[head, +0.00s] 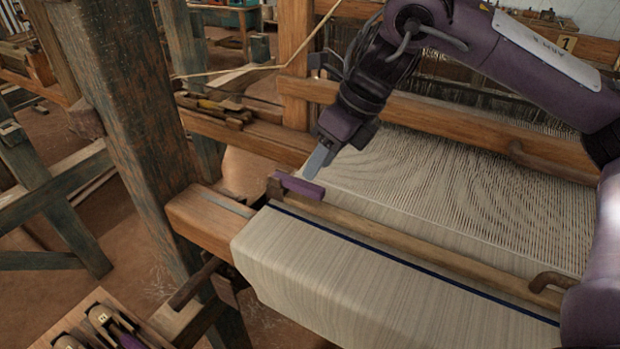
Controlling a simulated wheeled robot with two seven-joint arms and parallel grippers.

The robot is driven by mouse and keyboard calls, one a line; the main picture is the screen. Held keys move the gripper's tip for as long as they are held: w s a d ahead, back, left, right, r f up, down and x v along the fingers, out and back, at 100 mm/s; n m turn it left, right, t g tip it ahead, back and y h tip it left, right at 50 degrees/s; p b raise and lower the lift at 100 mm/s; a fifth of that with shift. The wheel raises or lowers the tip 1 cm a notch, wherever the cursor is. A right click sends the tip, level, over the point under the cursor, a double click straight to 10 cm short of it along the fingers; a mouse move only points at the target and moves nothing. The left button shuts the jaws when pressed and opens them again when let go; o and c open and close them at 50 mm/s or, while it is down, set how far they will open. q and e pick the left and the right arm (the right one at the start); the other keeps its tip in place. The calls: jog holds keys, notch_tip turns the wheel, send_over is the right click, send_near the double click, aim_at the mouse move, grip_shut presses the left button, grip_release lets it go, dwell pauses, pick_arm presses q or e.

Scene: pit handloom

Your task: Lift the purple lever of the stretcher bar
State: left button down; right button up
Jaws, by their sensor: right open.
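The purple lever (298,187) lies at the left end of the stretcher bar (400,238), a wooden bar across the pale woven cloth (350,275). The lever lies nearly flat along the bar. My right gripper (316,165) reaches down from the upper right, with its grey fingertip just above and slightly right of the lever. A small gap seems to show between them, though contact cannot be ruled out. The gripper is open, and only one finger shows clearly. My left gripper is not in view.
Warp threads (490,195) stretch behind the bar. A thick wooden post (130,110) stands at left, and a wooden crossbeam (440,120) runs behind the gripper. A box with shuttles (100,325) sits at bottom left. A brown hook (550,282) is at the bar's right end.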

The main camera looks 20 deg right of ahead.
aim_at(298, 185)
jog(key=b+x, duration=0.1)
jog(key=x, duration=0.3)
jog(key=shift+w+f, duration=0.25)
jog(key=shift+f, duration=0.05)
jog(key=shift+a, duration=0.1)
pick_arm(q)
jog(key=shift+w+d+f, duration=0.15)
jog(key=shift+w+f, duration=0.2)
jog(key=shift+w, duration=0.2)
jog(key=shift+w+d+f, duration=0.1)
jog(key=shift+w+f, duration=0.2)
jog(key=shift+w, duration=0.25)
pick_arm(e)
jog(key=shift+c, duration=1)
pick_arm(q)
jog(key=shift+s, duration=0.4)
pick_arm(e)
grip_shut()
